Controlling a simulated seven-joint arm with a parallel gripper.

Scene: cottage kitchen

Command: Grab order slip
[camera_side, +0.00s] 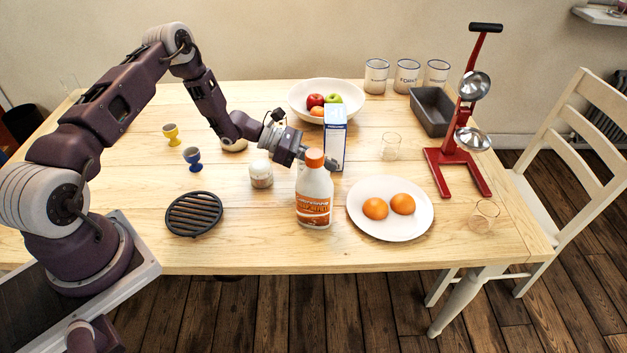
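I cannot make out an order slip in the side view. My gripper (322,161) is low over the middle of the table, behind the orange-capped bottle (314,193) and close to the white and blue carton (336,142). The bottle cap hides part of the fingers, so I cannot tell whether they are open or shut, or whether they touch the carton.
A small jar (261,174) stands left of the bottle. A white plate (360,220) with two orange fruits lies to the right. A fruit bowl (298,101) stands behind. A red stand (441,160) is at the right. A black trivet (194,214) lies front left.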

